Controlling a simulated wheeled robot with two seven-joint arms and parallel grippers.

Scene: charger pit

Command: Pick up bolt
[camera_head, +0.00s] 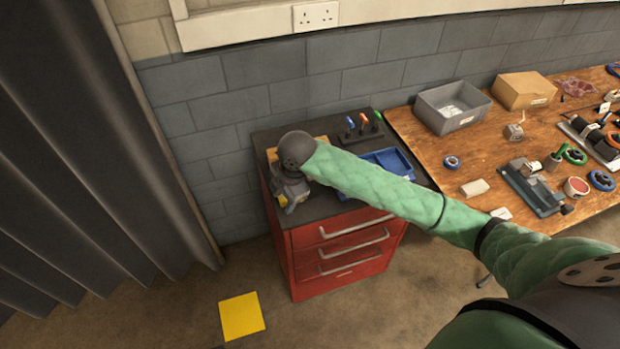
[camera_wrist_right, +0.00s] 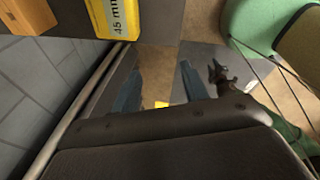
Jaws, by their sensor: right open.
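I cannot make out a bolt in either view. My right gripper (camera_head: 287,196) is over the left side of the dark top of the red drawer cabinet, and its wrist hides part of that top. In the right wrist view its two bluish fingers (camera_wrist_right: 160,88) stand apart with nothing visible between them. A yellow block marked "45 mm" (camera_wrist_right: 118,18) shows at the top of that view. A dark claw-like shape (camera_wrist_right: 222,75) near a green sleeve there looks like my left gripper, too small to read.
The red cabinet (camera_head: 345,252) holds a blue tray (camera_head: 390,160) and a screwdriver rack (camera_head: 362,136). A wooden bench (camera_head: 440,150) with a grey bin (camera_head: 452,122), a cardboard box (camera_head: 524,90) and tools stands to the right. A grey curtain (camera_head: 90,150) hangs left. A yellow square (camera_head: 242,316) marks the floor.

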